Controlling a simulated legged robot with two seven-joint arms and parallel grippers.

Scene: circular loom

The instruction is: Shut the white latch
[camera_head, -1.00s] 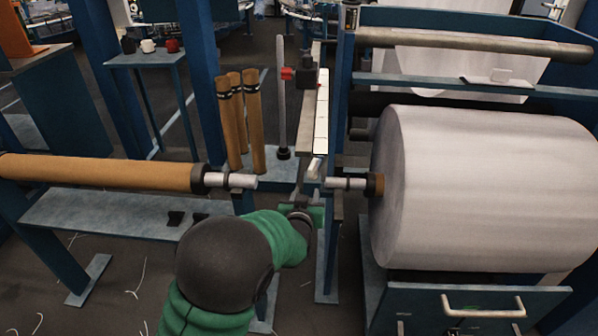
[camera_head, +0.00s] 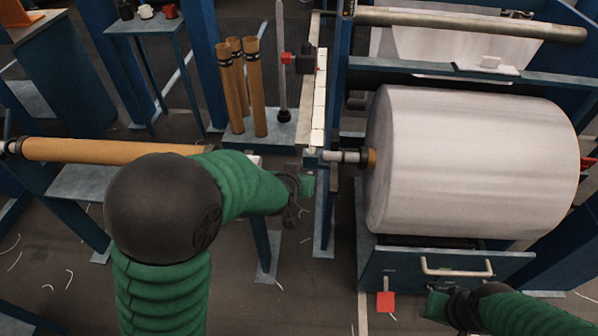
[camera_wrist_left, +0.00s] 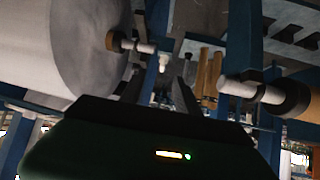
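The white latch is not clear in the head view; it may be hidden or merge with the lower end of the white strip (camera_head: 318,130). In the left wrist view a small white piece (camera_wrist_left: 163,66), possibly the latch, shows by the blue post beside the roll's shaft. My left gripper (camera_head: 302,188) is below and left of the shaft end, apart from the shaft and holding nothing that I can see. Its fingers look spread in the left wrist view (camera_wrist_left: 160,92). My right gripper (camera_head: 437,304) is at the lower right, below the drawer; its fingers are unclear.
The large white roll (camera_head: 470,160) stands right of the post. A brown roller (camera_head: 110,151) lies at the left, partly behind my left arm. Brown tubes (camera_head: 257,90) stand behind.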

